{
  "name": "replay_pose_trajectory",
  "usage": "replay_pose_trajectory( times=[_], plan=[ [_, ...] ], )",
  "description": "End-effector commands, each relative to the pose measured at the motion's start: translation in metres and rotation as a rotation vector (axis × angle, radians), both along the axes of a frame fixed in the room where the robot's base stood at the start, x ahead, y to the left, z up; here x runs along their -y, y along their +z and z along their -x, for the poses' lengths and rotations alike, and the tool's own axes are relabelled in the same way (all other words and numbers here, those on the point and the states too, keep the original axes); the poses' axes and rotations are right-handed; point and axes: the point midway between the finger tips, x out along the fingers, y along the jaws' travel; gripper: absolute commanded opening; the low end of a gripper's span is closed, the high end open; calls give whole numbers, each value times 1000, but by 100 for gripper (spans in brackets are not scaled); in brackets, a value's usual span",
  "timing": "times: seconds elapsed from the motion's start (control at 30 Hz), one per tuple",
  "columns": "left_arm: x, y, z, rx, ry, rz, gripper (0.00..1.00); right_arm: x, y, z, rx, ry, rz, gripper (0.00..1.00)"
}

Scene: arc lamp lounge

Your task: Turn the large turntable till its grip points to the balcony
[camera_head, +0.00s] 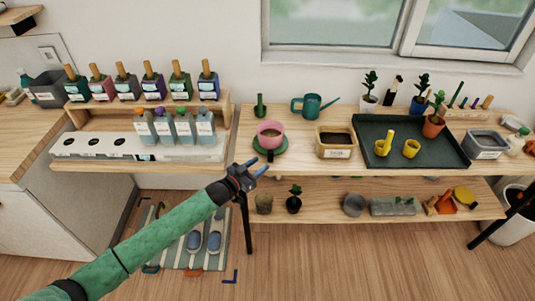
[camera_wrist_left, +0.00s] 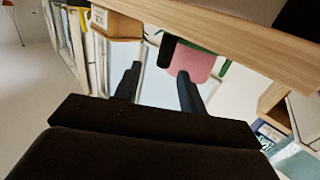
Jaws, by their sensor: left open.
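A dark green round turntable (camera_head: 282,148) lies on the upper wooden shelf under a pink pot (camera_head: 270,133) with dark soil. A short dark upright grip (camera_head: 270,156) shows at its front edge, toward me. My left gripper (camera_head: 256,171) is just in front of the shelf's front edge, a little left of the grip, open and empty. In the left wrist view the two fingers (camera_wrist_left: 158,90) are spread, with the dark grip (camera_wrist_left: 168,49) and pink pot (camera_wrist_left: 198,62) beyond them, apart from the fingertips. The pot hides most of the turntable. My right gripper is not in view.
A teal watering can (camera_head: 311,104) and a green cylinder (camera_head: 260,105) stand behind the pot. A soil box (camera_head: 336,142) and dark green tray (camera_head: 450,150) stand to the right. A bottle rack (camera_head: 225,120) stands left. A window (camera_head: 340,22) is behind.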

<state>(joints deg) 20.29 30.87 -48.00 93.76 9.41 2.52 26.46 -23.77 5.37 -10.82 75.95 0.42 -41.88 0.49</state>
Motion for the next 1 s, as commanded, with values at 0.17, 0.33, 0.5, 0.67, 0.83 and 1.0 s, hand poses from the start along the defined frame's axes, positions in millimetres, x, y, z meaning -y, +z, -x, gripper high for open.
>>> replay_pose_trajectory(
  times=[0.17,0.33,0.5,0.67,0.83,1.0],
  plan=[
    [-4,9,-10,27,-28,17,41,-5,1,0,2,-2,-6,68],
    [3,11,-18,30,-30,20,41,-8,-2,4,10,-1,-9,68],
    [19,12,-34,29,-29,19,41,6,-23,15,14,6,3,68],
    [34,12,-48,29,-30,19,41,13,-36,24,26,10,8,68],
    [45,11,-60,29,-29,19,41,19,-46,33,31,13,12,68],
    [50,10,-65,28,-29,18,41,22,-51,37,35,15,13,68]
  ],
)
